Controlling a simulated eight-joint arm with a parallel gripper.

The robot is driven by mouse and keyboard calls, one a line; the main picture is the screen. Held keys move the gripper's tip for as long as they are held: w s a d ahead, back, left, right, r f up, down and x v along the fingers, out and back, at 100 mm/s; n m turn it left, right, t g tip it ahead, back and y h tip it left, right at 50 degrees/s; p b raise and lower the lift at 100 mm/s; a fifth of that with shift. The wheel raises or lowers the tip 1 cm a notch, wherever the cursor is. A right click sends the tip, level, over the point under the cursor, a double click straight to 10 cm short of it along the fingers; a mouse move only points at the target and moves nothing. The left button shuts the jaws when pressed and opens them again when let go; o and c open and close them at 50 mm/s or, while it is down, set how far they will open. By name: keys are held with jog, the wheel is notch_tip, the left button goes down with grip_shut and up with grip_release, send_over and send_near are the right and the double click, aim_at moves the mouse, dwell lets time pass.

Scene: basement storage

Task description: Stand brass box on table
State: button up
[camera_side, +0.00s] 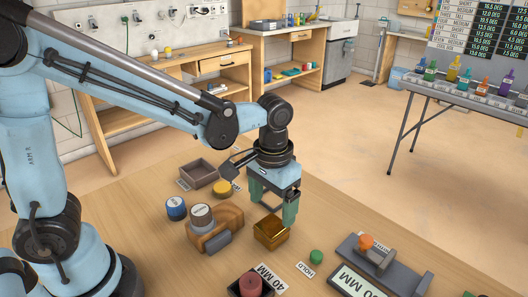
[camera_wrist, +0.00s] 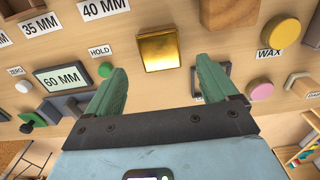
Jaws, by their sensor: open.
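The brass box (camera_side: 271,232) is a small shiny gold block on the wooden table (camera_side: 335,222), below my gripper. In the wrist view the brass box (camera_wrist: 159,48) shows a broad gold face, just beyond and between the fingertips, with gaps on both sides. My gripper (camera_side: 274,208) points down with its two green fingers apart and nothing held between them. It also shows in the wrist view (camera_wrist: 162,64). The right finger in the side view hangs close behind the box; I cannot tell whether it touches.
A wooden arch-shaped block (camera_side: 228,218), grey cylinder (camera_side: 200,217) and blue cylinder (camera_side: 176,208) stand left of the box. A green disc (camera_side: 316,257) by a HOLD label and a grey gauge (camera_side: 385,265) lie right. A brown tray (camera_side: 198,173) sits behind.

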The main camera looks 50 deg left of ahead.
aim_at(271, 225)
notch_tip(271, 225, up, 6)
jog(key=s+a+t, duration=0.5)
jog(key=a+t, duration=0.2)
jog(key=a, duration=0.3)
dwell(1.5)
